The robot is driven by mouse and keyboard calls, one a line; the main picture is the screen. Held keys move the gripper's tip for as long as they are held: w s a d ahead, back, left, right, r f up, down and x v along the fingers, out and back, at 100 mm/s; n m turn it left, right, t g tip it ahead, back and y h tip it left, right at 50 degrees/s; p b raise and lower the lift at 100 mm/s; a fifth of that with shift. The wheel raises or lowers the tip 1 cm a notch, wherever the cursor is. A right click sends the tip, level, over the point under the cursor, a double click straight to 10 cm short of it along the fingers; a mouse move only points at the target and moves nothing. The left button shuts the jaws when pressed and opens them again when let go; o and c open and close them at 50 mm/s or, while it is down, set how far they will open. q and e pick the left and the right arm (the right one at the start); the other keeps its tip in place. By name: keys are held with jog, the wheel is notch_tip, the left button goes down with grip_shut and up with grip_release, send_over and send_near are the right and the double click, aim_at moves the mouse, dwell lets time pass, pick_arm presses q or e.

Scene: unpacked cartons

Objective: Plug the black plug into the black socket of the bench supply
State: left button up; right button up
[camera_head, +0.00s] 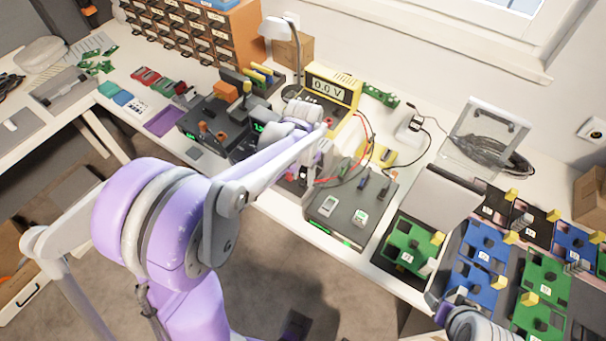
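The yellow bench supply (333,86) stands at the back of the bench with its display reading 0.0 V. A red spot, apparently its red socket (329,122), shows low on its front. The black socket cannot be made out behind my arm. A red and a black lead (371,140) loop down at its right. My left gripper (303,174) is in front of the supply, over the bench's front part. A small dark piece shows at its fingers, but I cannot tell whether it is the black plug. My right gripper (441,309) is at the lower right, its fingers unclear.
A grey test box (337,222) stands right of my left gripper, with a black box (213,124) to the left. Green and blue boards (481,258) fill the right side. A lamp (275,28) and a drawer cabinet (222,42) stand behind. A white adapter (411,126) lies at the back.

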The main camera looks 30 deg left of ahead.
aim_at(303, 175)
pick_arm(q)
jog(key=shift+o, duration=0.3)
jog(key=shift+r, duration=0.1)
notch_tip(303, 175, up, 11)
jog(key=p, duration=0.1)
dwell(0.7)
